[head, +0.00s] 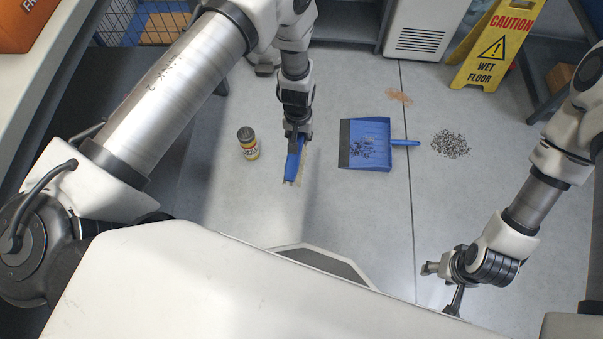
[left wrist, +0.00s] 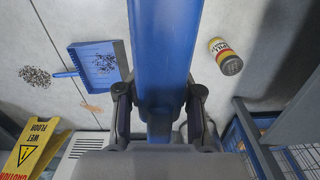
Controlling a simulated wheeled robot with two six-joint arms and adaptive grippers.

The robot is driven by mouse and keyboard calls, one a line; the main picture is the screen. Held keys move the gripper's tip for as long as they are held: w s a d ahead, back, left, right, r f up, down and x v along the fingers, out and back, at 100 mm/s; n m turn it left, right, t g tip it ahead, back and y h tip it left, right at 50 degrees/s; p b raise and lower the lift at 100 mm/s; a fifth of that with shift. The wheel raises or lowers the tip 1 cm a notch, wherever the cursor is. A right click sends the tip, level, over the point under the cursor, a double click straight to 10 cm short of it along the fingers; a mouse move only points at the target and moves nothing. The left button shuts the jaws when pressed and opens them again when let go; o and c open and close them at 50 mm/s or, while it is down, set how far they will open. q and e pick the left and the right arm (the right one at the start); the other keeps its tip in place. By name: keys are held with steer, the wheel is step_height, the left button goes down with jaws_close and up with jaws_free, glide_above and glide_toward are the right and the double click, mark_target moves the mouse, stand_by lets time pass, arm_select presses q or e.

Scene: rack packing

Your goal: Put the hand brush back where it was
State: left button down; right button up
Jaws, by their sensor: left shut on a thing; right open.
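The blue hand brush (head: 293,166) is held in my left gripper (head: 297,135), with its bristle end pointing down toward the floor. In the left wrist view the blue brush (left wrist: 165,50) runs up from between the two fingers (left wrist: 158,100), which are shut on it. In the head view I cannot tell whether the bristles touch the floor. My right gripper (head: 447,285) is open and empty at the lower right, away from the brush. A blue dustpan (head: 378,140) with dark bits in it lies on the floor right of the brush; it also shows in the left wrist view (left wrist: 85,66).
A yellow-labelled can (head: 248,145) stands left of the brush. Dark debris (head: 450,144) lies right of the dustpan, and a brownish patch (head: 399,97) lies behind it. A yellow wet floor sign (head: 495,45) stands at the back right. The floor in front of the dustpan is clear.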

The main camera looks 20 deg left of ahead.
mark_target(304, 187)
arm_select(q)
steer(key=f+n+b, duration=0.1)
steer(key=f+b, duration=0.8)
steer(key=f, duration=0.3)
steer(key=w+d+f+b, duration=0.1)
steer(key=f+b, duration=0.8)
steer(key=f, duration=0.4)
steer(key=w+f+n+b, duration=0.1)
steer(key=f+b, duration=0.8)
steer(key=f, duration=0.4)
steer(key=shift+w+d+n+y, duration=0.2)
steer(key=shift+d+n+y, duration=0.1)
steer(key=shift+y, duration=0.1)
steer(key=shift+f+b, duration=0.55)
steer(key=shift+b, duration=0.05)
steer(key=c, duration=0.7)
jaws_free()
steer(key=shift+r, duration=0.1)
steer(key=r, duration=1.1)
steer(key=shift+d+r, duration=0.25)
steer(key=shift+r, duration=0.15)
